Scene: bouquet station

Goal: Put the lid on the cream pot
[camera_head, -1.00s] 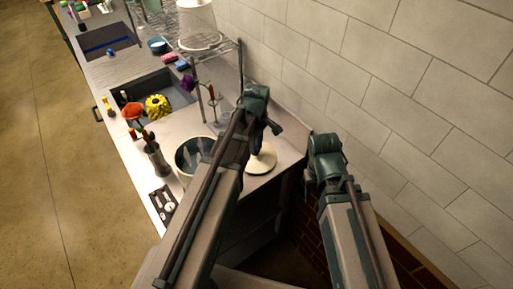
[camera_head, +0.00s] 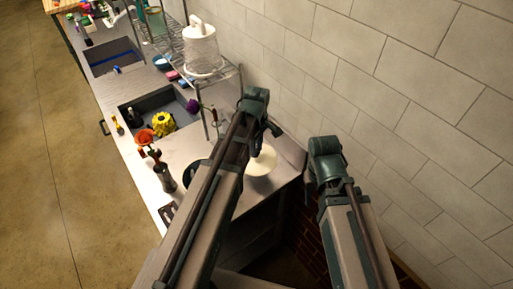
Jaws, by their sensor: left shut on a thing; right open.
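The cream lid (camera_head: 263,162) is a pale round disc just right of my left forearm, above or at the counter's near right end. My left gripper (camera_head: 255,141) points down at its upper left part and is shut on it; the exact grip is mostly hidden by my arm. The cream pot (camera_head: 190,173) stands on the counter to the left of the lid. It is open with a dark inside, and my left arm covers most of it. My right gripper (camera_head: 309,193) is open, low beside the counter's right end, largely hidden by its own arm.
A dark vase (camera_head: 165,180) with flowers stands left of the pot. Behind is a sink (camera_head: 152,107) with a yellow flower (camera_head: 161,121) and a red one near its edge. A wire rack (camera_head: 208,78) holds a white vessel (camera_head: 202,52). A tiled wall closes the right side.

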